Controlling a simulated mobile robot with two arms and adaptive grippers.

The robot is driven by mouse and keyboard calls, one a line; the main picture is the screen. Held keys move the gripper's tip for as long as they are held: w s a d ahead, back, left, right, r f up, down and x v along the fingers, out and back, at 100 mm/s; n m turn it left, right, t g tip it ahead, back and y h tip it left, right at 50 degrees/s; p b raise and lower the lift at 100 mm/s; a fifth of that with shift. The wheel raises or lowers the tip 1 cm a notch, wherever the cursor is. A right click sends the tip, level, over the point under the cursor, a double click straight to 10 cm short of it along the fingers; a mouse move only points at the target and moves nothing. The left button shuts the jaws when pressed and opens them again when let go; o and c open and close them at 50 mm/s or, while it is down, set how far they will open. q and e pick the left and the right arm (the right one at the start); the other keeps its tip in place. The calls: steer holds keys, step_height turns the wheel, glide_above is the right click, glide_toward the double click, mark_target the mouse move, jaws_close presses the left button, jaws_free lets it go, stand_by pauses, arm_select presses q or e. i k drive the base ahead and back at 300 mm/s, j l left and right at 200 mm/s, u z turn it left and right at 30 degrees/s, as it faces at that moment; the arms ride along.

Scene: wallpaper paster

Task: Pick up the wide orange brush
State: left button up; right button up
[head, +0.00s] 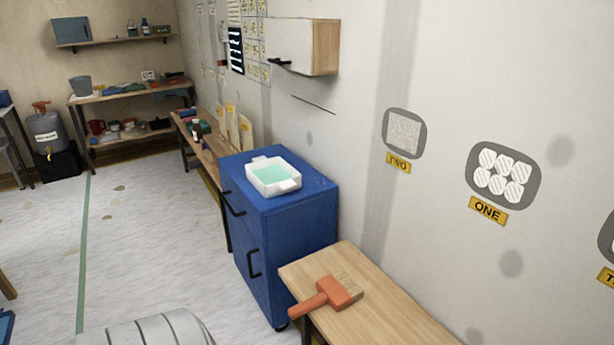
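The wide orange brush (333,292) lies flat on a light wooden table (385,318) at the lower middle of the head view. Its orange handle points to the lower left and reaches over the table's left edge. Its pale bristles point to the upper right, toward the wall. Neither of my grippers shows in the view, and nothing is touching the brush.
A blue cabinet (285,235) stands just beyond the table, bearing a white tray (290,186) with pale green contents. A wall cabinet (300,47) hangs above. A long bench (205,150) runs along the wall behind. Open floor (150,230) lies to the left.

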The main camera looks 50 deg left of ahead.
mark_target(339, 290)
steer(key=u, duration=0.45)
steer(key=k+j+u, duration=0.1)
steer(key=u, duration=0.35)
steer(key=j+u, duration=0.2)
steer(key=u, duration=0.2)
